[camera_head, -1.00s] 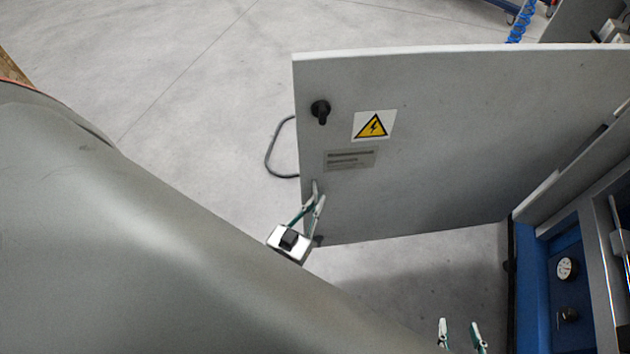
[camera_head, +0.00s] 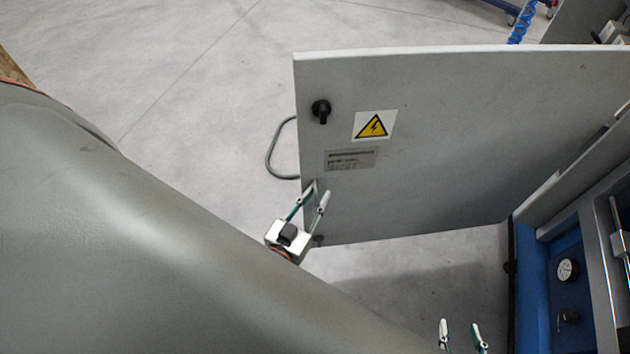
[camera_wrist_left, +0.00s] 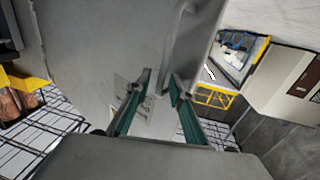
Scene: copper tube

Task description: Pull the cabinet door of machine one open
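The grey cabinet door (camera_head: 450,140) stands swung wide out from the blue machine (camera_head: 565,250) at the right of the head view. It carries a black knob (camera_head: 321,110) and a yellow warning sign (camera_head: 373,125). My left gripper (camera_head: 318,190) is open at the door's lower left edge, its fingers parted. In the left wrist view a grey bar handle (camera_wrist_left: 178,40) lies just beyond the open fingertips (camera_wrist_left: 162,76); I cannot tell whether they touch it. My right gripper (camera_head: 460,324) is open and empty at the bottom edge of the head view.
My large grey left arm covers the lower left of the head view. Bare concrete floor (camera_head: 170,50) spreads out there. A pressure gauge (camera_head: 567,270) sits on the machine's blue face.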

